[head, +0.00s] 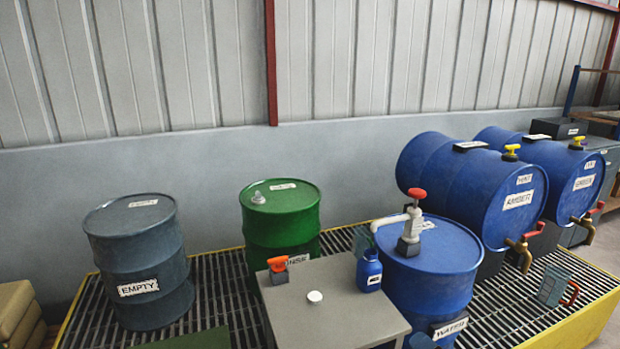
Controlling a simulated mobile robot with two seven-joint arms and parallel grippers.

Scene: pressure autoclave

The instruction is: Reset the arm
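Neither of my grippers shows in the head view, and no part of my arms can be made out. The task names no object besides the arm. A small grey table (333,326) stands at the front middle. On it are a blue bottle (369,272) with a label, a white round cap (314,296) and an orange-topped device (278,268).
On a yellow-edged grating (230,292) stand a grey EMPTY drum (137,250), a green drum (282,215) and a blue WATER drum (440,275) with a red-topped pump (412,220). Two blue drums (500,205) (572,185) lie sideways with taps.

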